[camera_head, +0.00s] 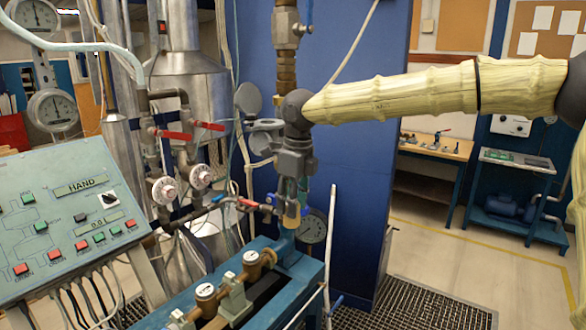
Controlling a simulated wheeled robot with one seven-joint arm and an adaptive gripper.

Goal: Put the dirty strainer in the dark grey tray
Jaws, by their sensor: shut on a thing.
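My gripper (290,205) points down above the far end of the blue bench, right of a red-handled valve. Its fingers are shut on a small yellowish-tan piece (292,209), mostly hidden between them. It may be the dirty strainer, but it is too small here to be sure. Whether it touches the blue fitting just below cannot be told. I cannot make out a dark grey tray in this view.
The blue bench (290,267) carries brass meters (252,265). A control panel (65,225) stands left. Pipes with red-handled valves (173,134) rise behind, and a blue column (350,180) stands behind my arm. Open floor and a wooden table (440,150) lie right.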

